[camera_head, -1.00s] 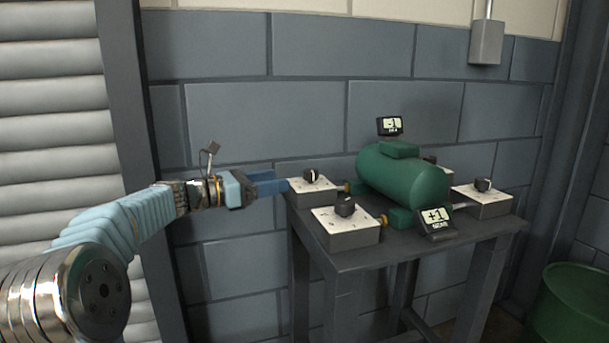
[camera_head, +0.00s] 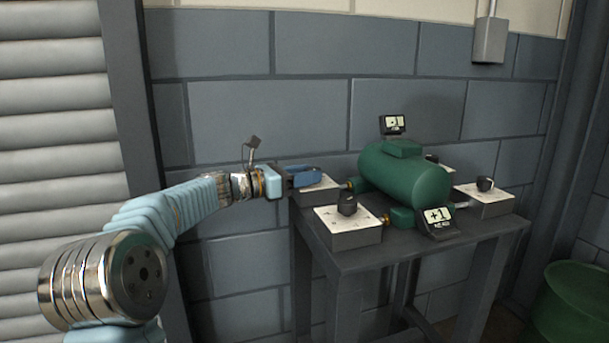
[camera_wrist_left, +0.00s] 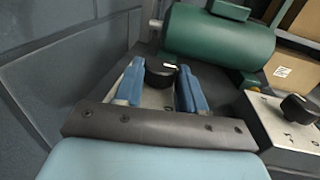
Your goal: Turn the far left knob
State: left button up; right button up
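The far left knob (camera_wrist_left: 160,72) is round and black with a pale mark. It sits on a white-topped box (camera_head: 325,194) at the table's left back edge. My left gripper (camera_head: 305,174) is over that box and hides the knob in the head view. In the left wrist view, the blue fingers of the gripper (camera_wrist_left: 162,86) are apart, one on each side of the knob. A dark gap shows on both sides, so the fingers do not appear to press on it. My right gripper is not in view.
A near left knob (camera_head: 347,204) stands on its own box. A green tank (camera_head: 405,178) lies mid-table between the boxes. Displays read -1 (camera_head: 393,125) and +1 (camera_head: 438,216). Another knob (camera_head: 485,184) is at the right. A green drum (camera_head: 575,305) stands on the floor.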

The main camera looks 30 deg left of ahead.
pick_arm(q)
jog(key=c, duration=0.4)
jog(key=shift+s+d+f+n+t+y+b, duration=0.1)
jog(key=shift+n+t+y+b, duration=0.2)
jog(key=shift+y+b, duration=0.15)
jog(key=shift+s+d+f+n+t+y+b, duration=0.1)
jog(key=shift+n+t+y+b, duration=0.1)
jog(key=shift+n+y+b, duration=0.2)
jog(key=n+y+b, duration=0.1)
jog(key=y, duration=0.1)
jog(key=n+t+y+b, duration=0.1)
jog(key=y+b, duration=0.1)
jog(key=n+y+b, duration=0.2)
jog(key=shift+d+f+t, duration=0.1)
jog(key=shift+d+t, duration=0.2)
jog(key=shift+d, duration=0.1)
jog(key=shift+d+n+y+b, duration=0.1)
jog(key=shift+n+y+b, duration=0.6)
jog(key=shift+y+b, duration=0.5)
jog(key=shift+r+n+y, duration=0.25)
jog(key=shift+n+y, duration=0.05)
jog(key=shift+y, duration=0.15)
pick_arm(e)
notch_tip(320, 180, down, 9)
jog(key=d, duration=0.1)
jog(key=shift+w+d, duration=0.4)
pick_arm(q)
jog(key=o, duration=1.1)
